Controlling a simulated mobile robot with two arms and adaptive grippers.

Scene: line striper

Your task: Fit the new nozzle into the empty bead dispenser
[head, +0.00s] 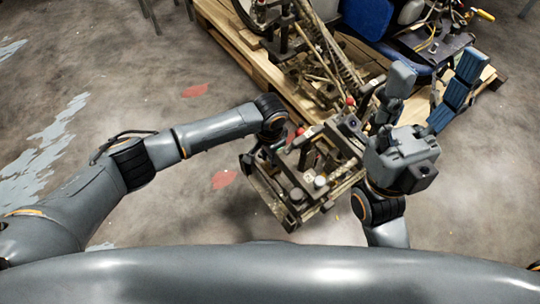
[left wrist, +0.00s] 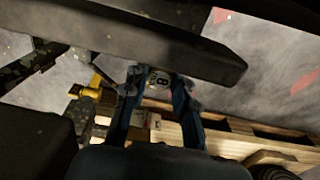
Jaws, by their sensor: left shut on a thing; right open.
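My left gripper (left wrist: 160,82) shows in the left wrist view with its two blue fingers closed on a small pale round piece (left wrist: 159,80) with a dark 8-like mark. I cannot tell for certain that this is the new nozzle. In the head view the left wrist (head: 271,116) hangs at the left side of the machine frame, and its fingers are hidden. My right gripper (head: 435,78) is open and empty, fingers spread upward, to the right of the frame. The line striper (head: 310,165) stands mid-view. I cannot make out the empty bead dispenser.
A wooden pallet (head: 222,32) carries machine parts and a blue seat (head: 368,17). A dark bar (left wrist: 150,35) crosses close above the held piece in the left wrist view. A yellow part (left wrist: 94,87) is left of the fingers. Floor at left is open, with red patches (head: 223,179).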

